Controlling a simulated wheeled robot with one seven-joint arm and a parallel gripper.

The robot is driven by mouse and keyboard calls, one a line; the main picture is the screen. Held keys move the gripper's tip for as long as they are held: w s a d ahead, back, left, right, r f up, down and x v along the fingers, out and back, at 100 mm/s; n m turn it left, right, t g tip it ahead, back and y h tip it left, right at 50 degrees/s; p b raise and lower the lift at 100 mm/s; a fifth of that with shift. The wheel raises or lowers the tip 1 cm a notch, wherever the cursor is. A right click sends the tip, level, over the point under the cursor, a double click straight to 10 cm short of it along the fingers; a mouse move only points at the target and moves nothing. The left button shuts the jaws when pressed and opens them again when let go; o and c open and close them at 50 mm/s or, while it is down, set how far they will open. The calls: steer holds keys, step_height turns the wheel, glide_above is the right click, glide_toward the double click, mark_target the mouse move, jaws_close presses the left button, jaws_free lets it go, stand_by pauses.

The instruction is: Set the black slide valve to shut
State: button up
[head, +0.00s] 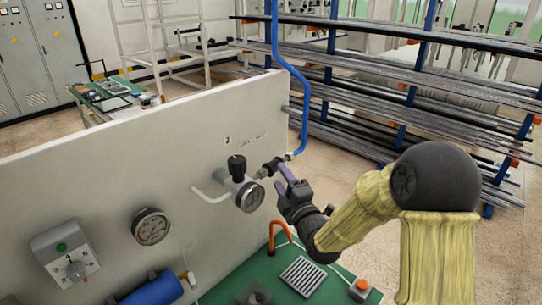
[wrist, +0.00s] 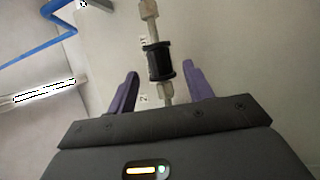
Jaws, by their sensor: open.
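The black slide valve (wrist: 158,62) is a short black sleeve with raised rims, set in line between metal fittings on the pale panel in the wrist view. In the head view a small dark part on the pipe (head: 271,167) at the panel seems to be this valve, partly hidden by my gripper. My gripper (wrist: 160,69) is open, with one purple finger on each side of the sleeve and visible gaps on both sides. It holds nothing. In the head view my gripper (head: 285,174) is at the panel's right part, below the blue pipe's end.
The pale panel (head: 110,150) carries a black-knobbed regulator (head: 237,167), gauges (head: 151,226) and a switch box (head: 66,255). A blue pipe (head: 304,100) rises above the valve.

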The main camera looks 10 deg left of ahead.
mark_target(271, 163)
steer(key=p+x, duration=0.3)
steer(key=x, duration=0.4)
steer(key=shift+w+a+r, duration=0.1)
steer(key=shift+w+a, duration=0.05)
steer(key=shift+w, duration=0.1)
steer(key=shift+c, duration=0.2)
jaws_close()
